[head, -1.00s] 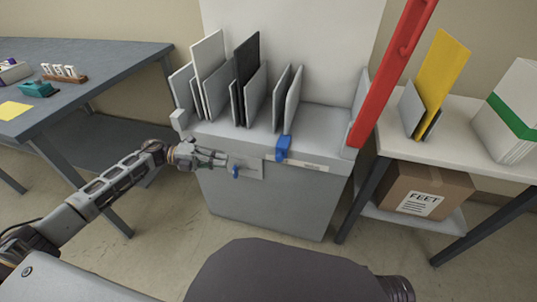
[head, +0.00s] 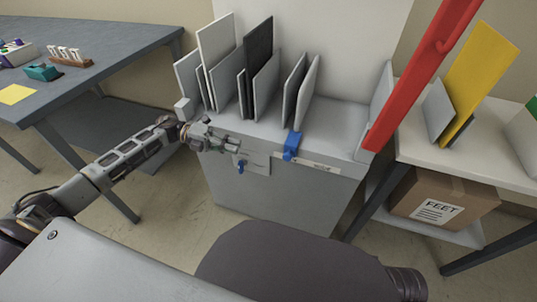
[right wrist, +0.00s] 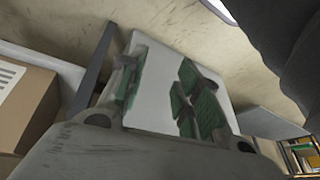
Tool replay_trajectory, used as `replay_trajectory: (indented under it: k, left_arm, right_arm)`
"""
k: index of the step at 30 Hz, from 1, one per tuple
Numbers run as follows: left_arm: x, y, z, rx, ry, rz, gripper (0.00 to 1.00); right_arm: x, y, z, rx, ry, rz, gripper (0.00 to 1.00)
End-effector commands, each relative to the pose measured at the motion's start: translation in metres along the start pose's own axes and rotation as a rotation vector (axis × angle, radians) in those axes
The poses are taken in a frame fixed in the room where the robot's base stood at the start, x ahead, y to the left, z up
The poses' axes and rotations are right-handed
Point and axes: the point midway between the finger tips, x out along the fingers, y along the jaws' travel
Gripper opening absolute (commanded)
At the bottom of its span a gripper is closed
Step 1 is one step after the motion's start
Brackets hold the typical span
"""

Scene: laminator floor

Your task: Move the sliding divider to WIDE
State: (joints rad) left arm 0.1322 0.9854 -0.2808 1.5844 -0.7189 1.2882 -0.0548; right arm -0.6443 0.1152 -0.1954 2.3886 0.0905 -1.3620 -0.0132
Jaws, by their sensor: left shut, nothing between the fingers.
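A grey sorter unit (head: 285,200) stands in the middle of the head view, with upright dividers on top. The sliding divider (head: 307,92) is the grey pair of plates at the right of the row, with a blue handle (head: 292,146) at the front edge below it. A pale label strip (head: 322,167) lies right of the handle; its text is too small to read. My left gripper (head: 238,144) is shut and empty at the front edge, left of the handle and apart from it.
A small blue hook (head: 240,167) hangs on a front plate just below my left fingers. A red bar (head: 423,75) slants at the unit's right. A grey table (head: 85,75) stands left; a shelf (head: 480,140) with a yellow panel and carton stands right.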

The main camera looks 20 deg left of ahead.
Motion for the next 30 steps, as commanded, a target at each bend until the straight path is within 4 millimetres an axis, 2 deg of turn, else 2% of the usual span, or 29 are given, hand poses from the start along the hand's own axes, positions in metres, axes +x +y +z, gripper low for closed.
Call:
replay_trajectory:
  k: [5, 11, 20, 30]
  left_arm:
    - [0.005, 0.000, 0.000, 0.000, 0.001, -0.001, 0.00]
    - [0.022, 0.001, 0.000, 0.000, 0.001, -0.002, 0.00]
    - [0.061, 0.001, 0.000, 0.001, 0.002, -0.003, 0.00]
    - [0.106, 0.001, 0.000, 0.001, 0.001, -0.003, 0.00]
  right_arm:
    - [0.002, 0.000, 0.001, 0.001, 0.003, -0.002, 0.34]
    - [0.009, -0.001, 0.001, 0.003, 0.017, -0.009, 0.34]
    - [0.025, -0.003, 0.000, 0.010, 0.050, -0.025, 0.34]
    - [0.049, -0.007, 0.012, 0.025, 0.071, -0.050, 0.34]
